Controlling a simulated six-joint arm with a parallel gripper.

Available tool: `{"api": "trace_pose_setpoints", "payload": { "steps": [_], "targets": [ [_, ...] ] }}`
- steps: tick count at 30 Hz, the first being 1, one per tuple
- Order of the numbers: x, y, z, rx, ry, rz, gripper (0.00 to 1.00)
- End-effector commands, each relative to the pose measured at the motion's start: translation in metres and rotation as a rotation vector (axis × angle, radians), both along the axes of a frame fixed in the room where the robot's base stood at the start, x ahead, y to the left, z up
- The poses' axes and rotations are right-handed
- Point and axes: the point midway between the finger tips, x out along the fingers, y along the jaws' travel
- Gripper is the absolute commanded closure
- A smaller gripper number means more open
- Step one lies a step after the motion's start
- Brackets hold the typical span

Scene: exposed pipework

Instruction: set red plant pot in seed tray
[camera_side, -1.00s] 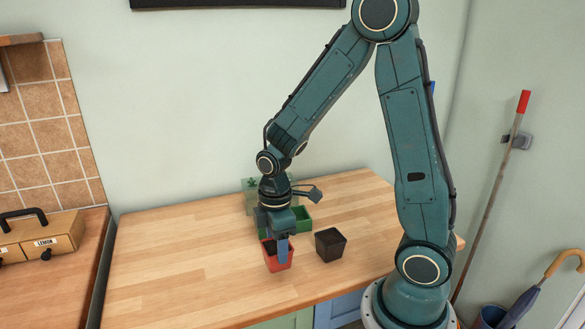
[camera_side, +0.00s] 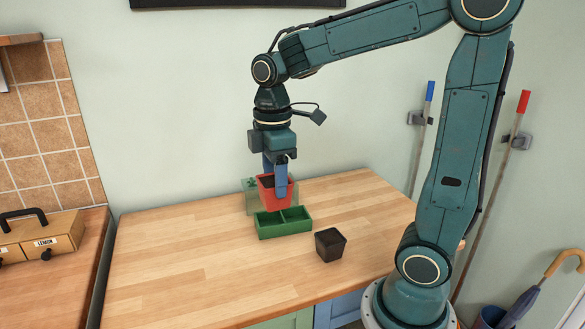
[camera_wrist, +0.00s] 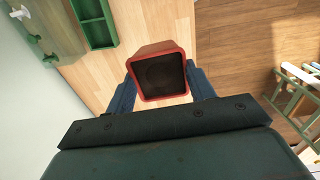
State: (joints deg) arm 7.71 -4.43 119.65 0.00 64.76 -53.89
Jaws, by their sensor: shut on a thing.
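The red plant pot (camera_side: 268,193) is held upright in my gripper (camera_side: 276,184), which is shut on it, with a finger on either side. The pot hangs above the counter, clear of it, and shows dark inside in the wrist view (camera_wrist: 160,75). The green seed tray (camera_side: 284,223) sits on the wooden counter, with a divider between its compartments. In the side view the pot appears above and slightly behind the tray's left part. In the wrist view the tray (camera_wrist: 98,22) lies off to the upper left of the pot. The compartments in view look empty.
A dark brown pot (camera_side: 330,244) stands on the counter to the right of the tray. The counter's left part (camera_side: 180,255) is clear.

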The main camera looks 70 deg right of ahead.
Motion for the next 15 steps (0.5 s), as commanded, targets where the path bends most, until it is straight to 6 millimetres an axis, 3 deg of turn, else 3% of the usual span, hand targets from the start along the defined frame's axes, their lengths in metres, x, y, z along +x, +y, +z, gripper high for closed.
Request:
{"api": "trace_pose_setpoints", "payload": {
  "steps": [15],
  "targets": [
    [0.0000, 0.0000, 0.0070, 0.000, 0.000, 0.000, 0.72]
  ]
}}
